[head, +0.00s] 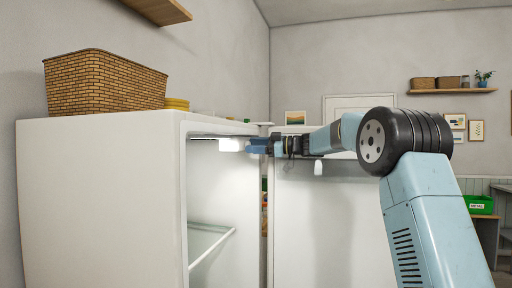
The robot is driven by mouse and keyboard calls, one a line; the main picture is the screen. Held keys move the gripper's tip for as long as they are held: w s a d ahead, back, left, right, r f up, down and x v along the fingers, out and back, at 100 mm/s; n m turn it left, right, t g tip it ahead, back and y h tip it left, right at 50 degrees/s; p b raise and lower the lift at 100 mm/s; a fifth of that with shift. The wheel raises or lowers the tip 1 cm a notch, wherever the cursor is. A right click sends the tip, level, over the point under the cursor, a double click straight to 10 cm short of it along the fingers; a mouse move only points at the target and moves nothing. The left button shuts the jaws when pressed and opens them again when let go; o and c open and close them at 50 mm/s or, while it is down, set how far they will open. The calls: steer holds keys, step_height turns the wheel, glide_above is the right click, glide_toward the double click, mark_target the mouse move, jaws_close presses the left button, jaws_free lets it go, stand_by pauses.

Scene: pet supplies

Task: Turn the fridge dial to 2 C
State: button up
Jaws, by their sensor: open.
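The white fridge (100,200) stands at the left with its door (330,230) swung open to the right. A bright white housing (230,145) sits under the ceiling of the fridge compartment. I cannot make out the dial or any numbers on it. My gripper (250,147) is open at the upper part of the fridge opening, close to the right side of the white housing. Its blue fingers are small and seen from the side, so I cannot tell whether they touch anything.
A glass shelf (208,240) with a white front edge lies lower in the fridge. A wicker basket (105,83) and yellow stacked dishes (177,104) stand on top. The open door is close behind my arm. A green bin (479,204) is at the far right.

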steer(key=shift+c, duration=0.2)
jaws_close()
steer(key=shift+m, duration=0.8)
steer(key=shift+o, duration=0.2)
jaws_free()
steer(key=v, duration=1.3)
steer(key=shift+d+f, duration=0.15)
steer(key=shift+d, duration=0.2)
